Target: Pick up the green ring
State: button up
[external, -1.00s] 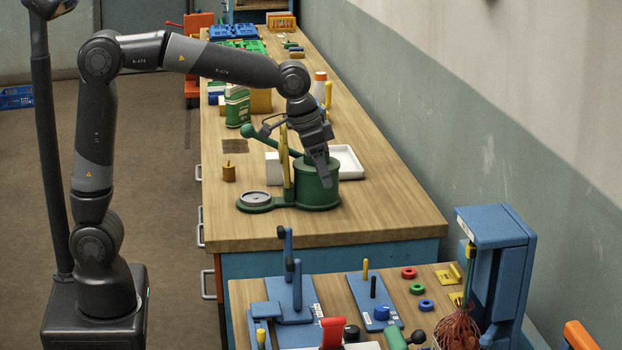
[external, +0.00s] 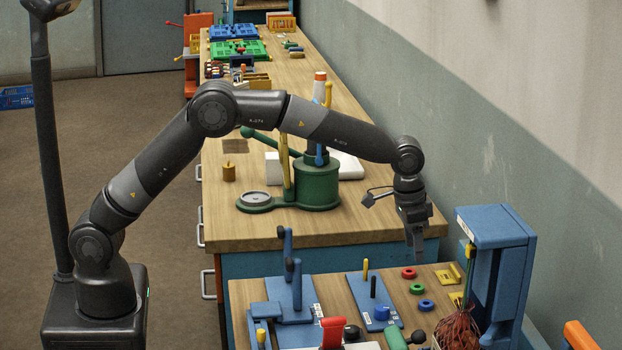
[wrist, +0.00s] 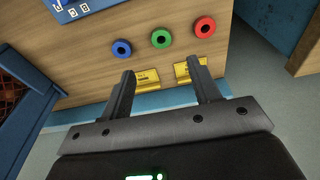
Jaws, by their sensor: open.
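The green ring (external: 417,289) lies flat on the near wooden table, between a red ring (external: 409,273) and a blue ring (external: 426,305). In the wrist view the green ring (wrist: 161,39) is in the middle of the row, with the blue ring (wrist: 121,48) to its left and the red ring (wrist: 204,27) to its right. My gripper (external: 416,250) points down above the far edge of the near table, apart from the rings. In the wrist view its two fingers (wrist: 163,82) are spread and empty, short of the rings.
Two yellow labelled plates (wrist: 148,77) lie by the table edge near my fingers. A blue stand (external: 495,260) with a red net sack (external: 457,328) rises right of the rings. A blue board with pegs (external: 375,300) is left of them.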

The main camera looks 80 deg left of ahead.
aim_at(417, 289)
jog(key=f, duration=0.3)
jog(key=w+f, duration=0.1)
jog(key=f, duration=0.6)
jog(key=shift+w+a, duration=0.1)
jog(key=shift+w, duration=0.05)
jog(key=shift+r, duration=0.1)
jog(key=c, duration=1.1)
jog(key=shift+o, duration=0.2)
